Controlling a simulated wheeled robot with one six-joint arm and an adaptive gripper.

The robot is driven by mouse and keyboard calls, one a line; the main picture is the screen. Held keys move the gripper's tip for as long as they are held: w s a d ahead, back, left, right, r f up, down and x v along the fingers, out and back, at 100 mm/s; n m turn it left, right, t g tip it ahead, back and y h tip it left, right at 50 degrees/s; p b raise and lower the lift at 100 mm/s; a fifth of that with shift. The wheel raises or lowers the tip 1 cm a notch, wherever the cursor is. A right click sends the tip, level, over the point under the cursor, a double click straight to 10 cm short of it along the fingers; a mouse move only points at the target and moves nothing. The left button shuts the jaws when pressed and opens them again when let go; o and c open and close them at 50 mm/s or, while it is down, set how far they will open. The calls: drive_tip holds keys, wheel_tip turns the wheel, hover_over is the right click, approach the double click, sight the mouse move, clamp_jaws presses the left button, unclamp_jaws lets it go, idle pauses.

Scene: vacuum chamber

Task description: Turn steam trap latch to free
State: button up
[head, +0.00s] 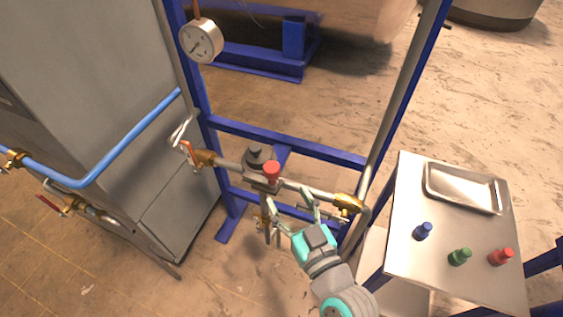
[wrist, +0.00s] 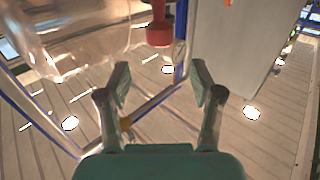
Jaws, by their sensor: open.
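A pipe assembly with a dark grey domed body (head: 254,155) and a red knob (head: 271,169) sits at mid-height on the blue frame. The red knob also shows in the wrist view (wrist: 159,32), at the top centre, beyond the fingertips. My gripper (head: 292,207) is open and empty, just below and to the right of the knob, close to the pipe. In the wrist view both fingers (wrist: 160,84) stand apart with nothing between them. I cannot tell which part is the steam trap latch. The fingers touch nothing that I can make out.
An orange-handled valve (head: 190,154) is left on the pipe, and a brass fitting (head: 348,203) is right. A pressure gauge (head: 201,41) hangs above. A grey cabinet (head: 95,90) stands left. A side table (head: 405,215) holds a tray (head: 432,192) and blue, green and red pieces.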

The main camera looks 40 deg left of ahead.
sight(275, 174)
drive_tip(key=x, duration=1)
clamp_jaws()
